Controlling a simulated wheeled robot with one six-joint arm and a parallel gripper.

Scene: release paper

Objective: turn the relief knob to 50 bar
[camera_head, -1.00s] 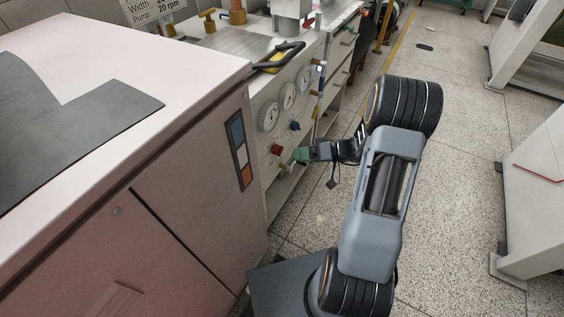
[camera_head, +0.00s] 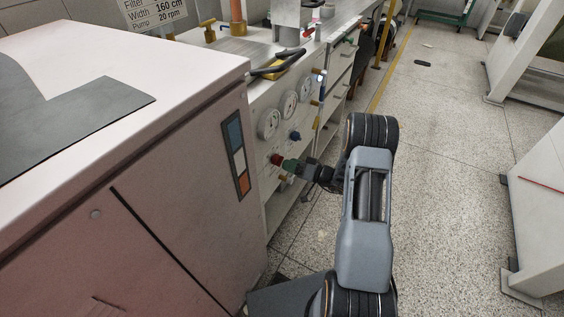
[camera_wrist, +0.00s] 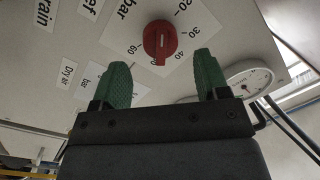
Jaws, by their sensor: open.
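The red knob (camera_wrist: 160,41) sits on a white dial plate in the wrist view, with 20, 30, 40 and 60 printed around it and "bar" beside it. A thin pale vertical mark shows on its face; I cannot tell the exact reading. The knob also shows on the cabinet front in the head view (camera_head: 276,159). My gripper (camera_wrist: 163,82) is open and empty. Its green fingers are spread wide to either side, just below the knob in the wrist view. In the head view its green fingertips (camera_head: 291,165) are close to the knob; contact cannot be told.
Several round gauges (camera_head: 268,124) and a blue knob (camera_head: 295,136) are on the same panel. A large pinkish cabinet (camera_head: 175,210) stands at the left, its edge near the panel. One gauge (camera_wrist: 249,78) lies right of my gripper. Speckled floor (camera_head: 440,200) is clear at the right.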

